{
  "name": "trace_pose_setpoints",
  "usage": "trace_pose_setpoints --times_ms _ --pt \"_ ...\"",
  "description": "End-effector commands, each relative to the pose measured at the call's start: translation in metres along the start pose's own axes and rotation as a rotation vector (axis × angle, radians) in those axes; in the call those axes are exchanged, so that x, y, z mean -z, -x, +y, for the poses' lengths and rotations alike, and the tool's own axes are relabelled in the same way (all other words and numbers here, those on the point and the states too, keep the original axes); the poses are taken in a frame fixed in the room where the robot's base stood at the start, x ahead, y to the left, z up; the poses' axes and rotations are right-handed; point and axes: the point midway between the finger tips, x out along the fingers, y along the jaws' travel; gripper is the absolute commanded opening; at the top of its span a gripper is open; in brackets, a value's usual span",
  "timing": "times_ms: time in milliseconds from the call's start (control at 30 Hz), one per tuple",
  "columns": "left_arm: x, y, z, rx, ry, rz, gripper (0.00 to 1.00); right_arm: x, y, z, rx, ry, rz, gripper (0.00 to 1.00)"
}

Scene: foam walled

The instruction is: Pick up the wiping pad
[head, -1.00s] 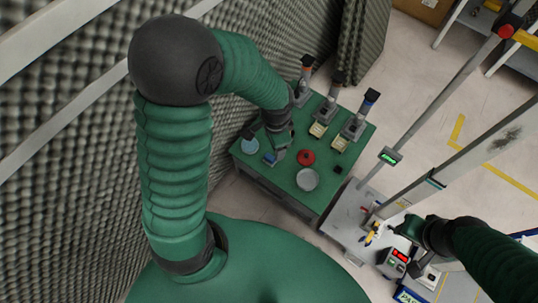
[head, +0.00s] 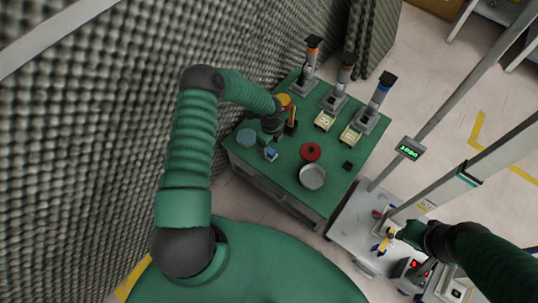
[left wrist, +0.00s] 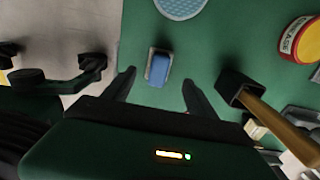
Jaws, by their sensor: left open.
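The wiping pad appears to be the small blue block (head: 270,154) on the green table, near its left front edge. In the left wrist view, the blue pad (left wrist: 157,69) sits on or in a small pale holder. My left gripper (left wrist: 161,78) is open and empty, with one finger on each side of the pad in that view. Its height above the pad is hard to judge. In the head view, my left gripper (head: 271,137) is just behind the pad. My right gripper (head: 405,233) is over the grey bench at right, by a yellow object; its fingers are unclear.
A red disc (head: 311,151) and metal dish (head: 312,177) stand to the right. Three upright devices stand behind. A foam wall (head: 110,130) bounds the left.

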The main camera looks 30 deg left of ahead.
Motion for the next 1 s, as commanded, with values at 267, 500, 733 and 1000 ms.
trace_pose_setpoints --times_ms 267,500,733,1000 --pt "-0.004 -0.045 0.003 0.000 0.002 0.003 0.66 -0.005 -0.022 0.000 0.000 0.000 0.000 0.36" --pt "-0.004 -0.053 0.003 0.001 0.001 0.000 0.66 -0.005 -0.023 0.000 0.000 0.000 0.000 0.36" --pt "-0.004 -0.053 0.003 0.000 0.001 0.001 0.43 -0.005 -0.023 0.000 0.000 0.000 0.000 0.36" --pt "-0.004 -0.053 0.003 0.000 0.001 0.001 0.07 -0.005 -0.023 0.000 0.000 0.000 0.000 0.36"
